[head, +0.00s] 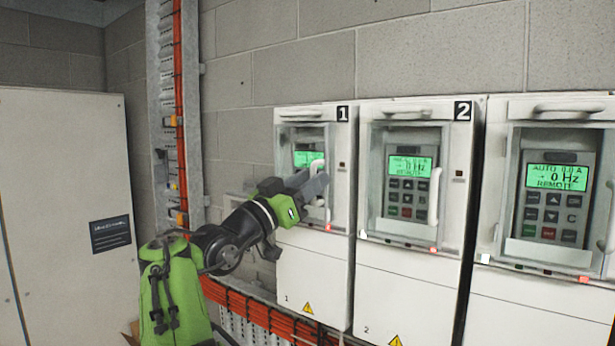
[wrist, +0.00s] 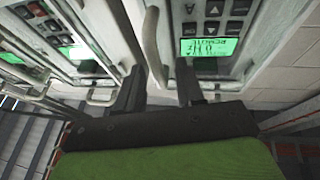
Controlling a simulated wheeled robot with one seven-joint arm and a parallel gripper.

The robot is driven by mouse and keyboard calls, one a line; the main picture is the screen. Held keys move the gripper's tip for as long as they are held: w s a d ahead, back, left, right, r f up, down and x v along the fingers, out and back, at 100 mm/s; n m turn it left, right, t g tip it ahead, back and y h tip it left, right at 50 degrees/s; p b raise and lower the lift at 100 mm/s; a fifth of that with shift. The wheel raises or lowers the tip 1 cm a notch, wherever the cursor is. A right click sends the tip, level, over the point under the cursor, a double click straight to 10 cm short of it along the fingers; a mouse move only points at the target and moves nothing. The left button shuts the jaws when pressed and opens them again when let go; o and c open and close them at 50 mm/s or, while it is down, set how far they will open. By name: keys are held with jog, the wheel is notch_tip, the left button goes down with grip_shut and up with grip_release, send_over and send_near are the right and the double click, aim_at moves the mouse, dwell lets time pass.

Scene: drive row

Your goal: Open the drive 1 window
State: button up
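Drive 1 (head: 285,225) is the leftmost white cabinet, marked with a black "1" plate. Its window (head: 300,130) looks shut over the keypad and lit green display (head: 307,158), which also shows in the wrist view (wrist: 208,47). The window's white upright handle (head: 318,166) is on its right side, partly hidden by my gripper (head: 318,186). In the wrist view my gripper's two dark fingers (wrist: 162,82) are apart. The handle (wrist: 150,38) lies just beyond the fingertips, nearer the left finger. I cannot tell whether it is between them or touching.
Drive 2 (head: 408,275) and a third drive (head: 540,310) stand close on the right, with similar windows and handles. A cable tray (head: 180,110) with orange cables runs up the wall on the left. A large pale cabinet (head: 60,200) stands at far left.

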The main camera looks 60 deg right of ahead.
jog(key=shift+a, duration=0.15)
jog(key=shift+c, duration=0.5)
grip_shut()
